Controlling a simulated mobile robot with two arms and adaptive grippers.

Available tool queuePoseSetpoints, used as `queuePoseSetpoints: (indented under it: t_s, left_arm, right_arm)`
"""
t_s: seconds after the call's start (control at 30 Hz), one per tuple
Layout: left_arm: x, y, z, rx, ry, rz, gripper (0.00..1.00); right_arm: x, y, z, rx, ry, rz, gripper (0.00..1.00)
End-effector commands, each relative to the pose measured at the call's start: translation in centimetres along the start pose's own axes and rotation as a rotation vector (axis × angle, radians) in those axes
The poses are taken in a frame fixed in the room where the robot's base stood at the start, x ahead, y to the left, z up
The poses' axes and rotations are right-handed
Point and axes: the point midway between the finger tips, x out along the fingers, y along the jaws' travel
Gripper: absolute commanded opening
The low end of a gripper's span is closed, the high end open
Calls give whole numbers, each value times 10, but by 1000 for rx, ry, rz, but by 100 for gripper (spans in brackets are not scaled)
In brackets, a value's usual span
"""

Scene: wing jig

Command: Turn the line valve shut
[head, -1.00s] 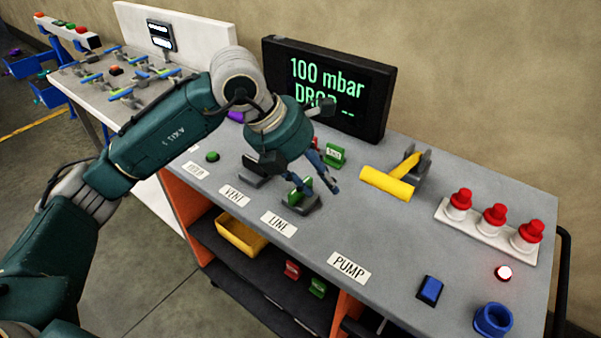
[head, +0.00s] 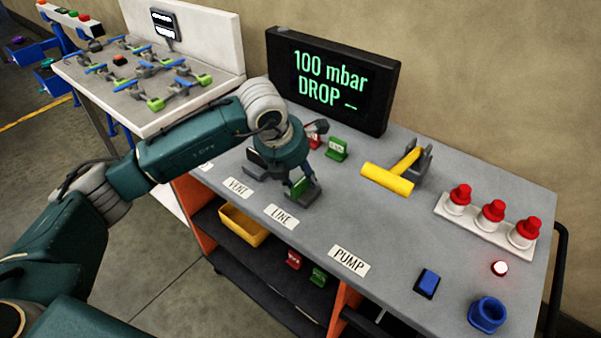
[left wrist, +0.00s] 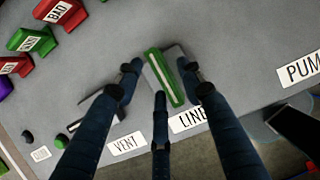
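The line valve (head: 304,190) stands on the cart top behind the LINE label (head: 281,216). In the left wrist view, its green handle with a pale stripe (left wrist: 165,78) runs roughly crosswise to that label, on a grey base. My left gripper (head: 297,178) is low over the valve, its fingers pointing down. In the left wrist view, the left gripper's (left wrist: 160,72) outer fingers stand on either side of the handle. It is open, with a visible gap to the left finger; the right finger is close, contact unclear. My right gripper is not in view.
A dark-based valve (head: 262,166) stands just left, behind the VENT label (head: 238,188). Green (head: 337,149) and red tags stand behind, before the screen (head: 330,82) reading "100 mbar DROP". A yellow-handled lever (head: 388,179) and red-capped buttons (head: 492,212) are to the right.

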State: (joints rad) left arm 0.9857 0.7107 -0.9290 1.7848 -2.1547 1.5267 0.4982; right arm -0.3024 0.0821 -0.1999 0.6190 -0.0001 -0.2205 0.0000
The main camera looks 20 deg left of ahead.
Motion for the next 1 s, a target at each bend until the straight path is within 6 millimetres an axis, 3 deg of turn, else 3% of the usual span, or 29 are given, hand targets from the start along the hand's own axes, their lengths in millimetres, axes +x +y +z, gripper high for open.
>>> queuePoseSetpoints:
  t_s: [0.27,0.5,0.77,1.0]
  left_arm:
    - [2,0,0,0,-1,0,39]
    - [2,0,0,-1,-1,0,0]
    - [3,0,0,12,-1,-6,0]
    - [5,2,0,100,-2,-42,0]
  right_arm:
    - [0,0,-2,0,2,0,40]
    - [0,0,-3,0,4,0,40]
    - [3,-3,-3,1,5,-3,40]
    - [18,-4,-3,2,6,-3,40]
